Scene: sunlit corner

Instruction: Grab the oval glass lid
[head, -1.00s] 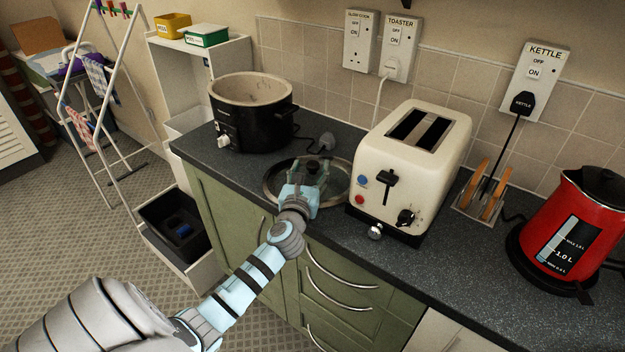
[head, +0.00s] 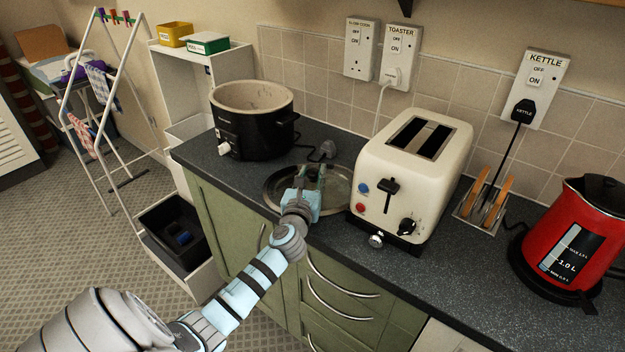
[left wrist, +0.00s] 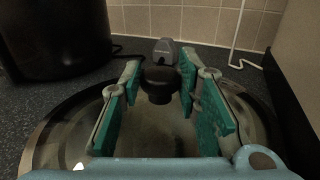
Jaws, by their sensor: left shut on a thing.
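The oval glass lid (head: 338,189) lies flat on the dark counter, between the black slow cooker and the cream toaster. It has a metal rim and a dark knob (left wrist: 159,92) at its middle. My left gripper (head: 312,174) reaches over the lid from the front and is shut on the knob. In the left wrist view its green finger pads stand on both sides of the knob, and the glass (left wrist: 66,140) spreads out below. My arm hides the lid's front middle in the head view. I cannot see a gap between lid and counter. My right gripper is not in view.
The slow cooker (head: 258,128) stands behind left of the lid. The toaster (head: 405,175) is close on the right. A grey plug (head: 326,150) with its cable lies just behind the lid. A toast rack (head: 482,208) and a red kettle (head: 570,235) stand farther right.

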